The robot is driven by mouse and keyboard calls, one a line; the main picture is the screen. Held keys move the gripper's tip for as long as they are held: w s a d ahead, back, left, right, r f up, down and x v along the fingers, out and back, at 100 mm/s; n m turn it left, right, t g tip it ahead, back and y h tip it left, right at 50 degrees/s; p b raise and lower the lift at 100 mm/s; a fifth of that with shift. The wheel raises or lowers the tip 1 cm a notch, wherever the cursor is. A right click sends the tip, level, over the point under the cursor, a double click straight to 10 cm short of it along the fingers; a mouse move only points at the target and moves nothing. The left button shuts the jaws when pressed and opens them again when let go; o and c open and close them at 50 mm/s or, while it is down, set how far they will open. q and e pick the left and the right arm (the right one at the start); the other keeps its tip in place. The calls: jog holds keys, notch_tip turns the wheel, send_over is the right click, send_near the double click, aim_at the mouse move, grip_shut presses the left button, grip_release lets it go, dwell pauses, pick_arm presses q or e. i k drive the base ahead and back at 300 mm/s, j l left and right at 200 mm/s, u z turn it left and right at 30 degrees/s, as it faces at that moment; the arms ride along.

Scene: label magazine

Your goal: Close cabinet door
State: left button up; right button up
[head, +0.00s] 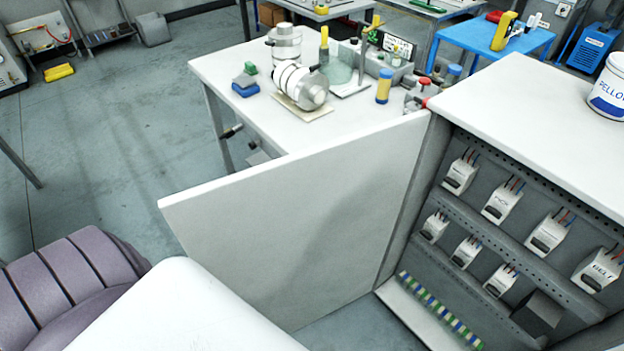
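The cabinet (419,232) stands at the right with its front open. Its white door (300,220) hangs from the cabinet's left edge and stands wide open, swung out to the left and toward me. Inside the cabinet are two rows of white electrical modules (502,202) with wires on rails. A strip of coloured terminals (440,312) runs along the bottom. Neither of my grippers shows. A white rounded shape and a purple ribbed shape at the lower left cover part of the floor and the door's lower edge.
A white worktable (230,75) behind the door holds a metal valve assembly (300,85), a green-and-blue block (245,84) and small bottles. A white tin (610,90) stands on the cabinet top. A blue table (480,38) is farther back.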

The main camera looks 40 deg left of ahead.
aim_at(299, 237)
jog(key=k+l+z, duration=0.1)
jog(key=k+z, duration=0.2)
jog(key=k, duration=0.25)
jog(key=k+l+z, duration=0.3)
jog(key=k, duration=0.25)
jog(key=j+z, duration=0.3)
jog(key=j, duration=0.25)
jog(key=j+z, duration=0.3)
jog(key=j, duration=0.25)
jog(key=k+j+z, duration=0.15)
jog(key=j+z, duration=0.2)
jog(key=j, duration=0.15)
jog(key=k+j, duration=0.1)
jog(key=j, duration=0.4)
jog(key=k+j, duration=0.1)
jog(key=j, duration=0.45)
jog(key=k+j, duration=0.1)
jog(key=j, duration=0.4)
jog(key=k+j, duration=0.15)
jog(key=j, duration=0.35)
jog(key=k+j, duration=0.1)
jog(key=j, duration=0.45)
jog(key=j+z, duration=0.1)
jog(key=j, duration=0.15)
jog(key=k+j+z, duration=0.1)
jog(key=k+j, duration=0.05)
jog(key=j, duration=0.1)
